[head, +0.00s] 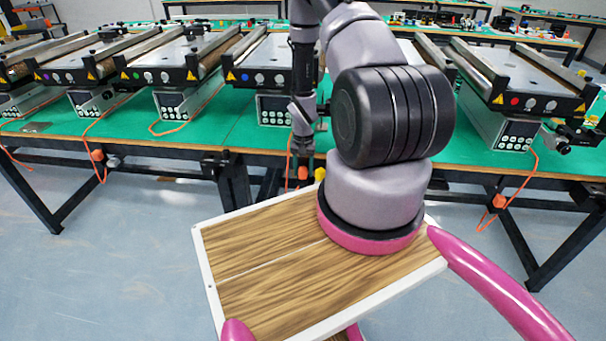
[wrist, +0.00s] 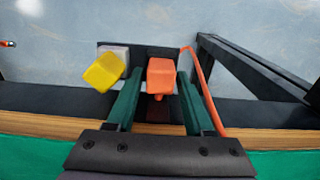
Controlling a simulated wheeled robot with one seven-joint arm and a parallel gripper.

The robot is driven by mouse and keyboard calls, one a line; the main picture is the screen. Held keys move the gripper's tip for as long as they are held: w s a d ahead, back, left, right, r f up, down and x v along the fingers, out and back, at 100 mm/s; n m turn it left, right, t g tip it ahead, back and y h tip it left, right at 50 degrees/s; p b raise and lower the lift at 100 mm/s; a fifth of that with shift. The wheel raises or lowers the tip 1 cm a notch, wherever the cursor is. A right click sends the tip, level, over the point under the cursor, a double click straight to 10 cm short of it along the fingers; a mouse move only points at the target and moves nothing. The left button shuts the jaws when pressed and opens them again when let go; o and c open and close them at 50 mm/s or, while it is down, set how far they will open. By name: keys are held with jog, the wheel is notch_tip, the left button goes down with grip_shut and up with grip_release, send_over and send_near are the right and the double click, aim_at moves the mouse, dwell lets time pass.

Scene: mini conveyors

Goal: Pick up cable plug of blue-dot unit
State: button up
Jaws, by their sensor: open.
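The blue-dot unit (head: 258,77) stands on the green bench, partly hidden by my arm. Its orange cable plug (head: 302,172) hangs at the bench's front edge. In the wrist view the orange plug (wrist: 160,76) shows between my two fingers, in front of a dark bracket (wrist: 150,54). My gripper (wrist: 160,72) is open, with a finger on each side of the plug. I see a small gap on each side and no clear contact. In the head view my gripper (head: 302,150) points down beside the bench edge. The plug's lower part is hard to make out.
A yellow block (wrist: 103,72) on a grey piece sits just left of the plug, close to the left finger. An orange cable (wrist: 205,95) runs just right of the right finger. A red-dot unit (head: 520,98) stands right; several others stand left.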

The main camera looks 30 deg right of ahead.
grip_shut()
jog(key=shift+r, duration=0.1)
